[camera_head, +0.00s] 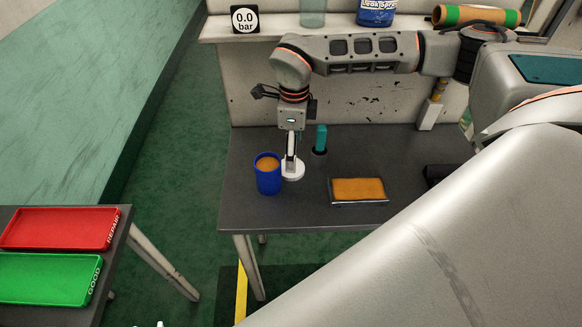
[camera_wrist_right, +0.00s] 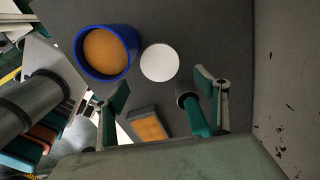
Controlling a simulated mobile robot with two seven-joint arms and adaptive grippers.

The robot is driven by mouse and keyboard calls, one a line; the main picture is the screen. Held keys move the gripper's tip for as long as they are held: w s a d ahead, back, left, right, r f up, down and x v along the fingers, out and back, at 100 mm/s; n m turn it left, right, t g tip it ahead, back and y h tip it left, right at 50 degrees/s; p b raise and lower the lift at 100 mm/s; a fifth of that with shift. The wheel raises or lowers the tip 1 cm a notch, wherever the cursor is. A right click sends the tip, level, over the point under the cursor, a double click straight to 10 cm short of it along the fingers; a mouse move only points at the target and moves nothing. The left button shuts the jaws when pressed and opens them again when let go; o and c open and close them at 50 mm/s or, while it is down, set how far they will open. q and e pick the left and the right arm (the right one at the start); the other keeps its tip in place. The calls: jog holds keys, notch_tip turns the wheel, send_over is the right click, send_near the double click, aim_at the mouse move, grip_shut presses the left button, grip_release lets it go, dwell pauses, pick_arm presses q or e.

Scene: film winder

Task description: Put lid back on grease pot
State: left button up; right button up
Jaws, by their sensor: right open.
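The grease pot (camera_head: 268,180) is a blue cup, upright and uncovered, with orange-brown grease inside. It stands near the left end of the dark table and also shows at the upper left of the right wrist view (camera_wrist_right: 134,48). The lid (camera_head: 293,172) is a white disc just right of the pot, apart from it; it appears bare in the right wrist view (camera_wrist_right: 160,62). My right gripper (camera_head: 291,160) points down over the lid. Its fingers (camera_wrist_right: 162,92) are spread, with nothing held between them. My left gripper is not in view.
A teal-handled tool (camera_head: 321,138) stands in a dark holder behind the lid. A tray with an orange pad (camera_head: 358,190) lies to the right. The dark table (camera_head: 250,212) is clear in front. Red (camera_head: 60,228) and green (camera_head: 48,278) trays sit on another table at left.

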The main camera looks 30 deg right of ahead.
aim_at(300, 167)
jog(key=shift+f, duration=0.4)
jog(key=shift+w+f, duration=0.1)
jog(key=shift+f, duration=2.55)
jog(key=c, duration=0.9)
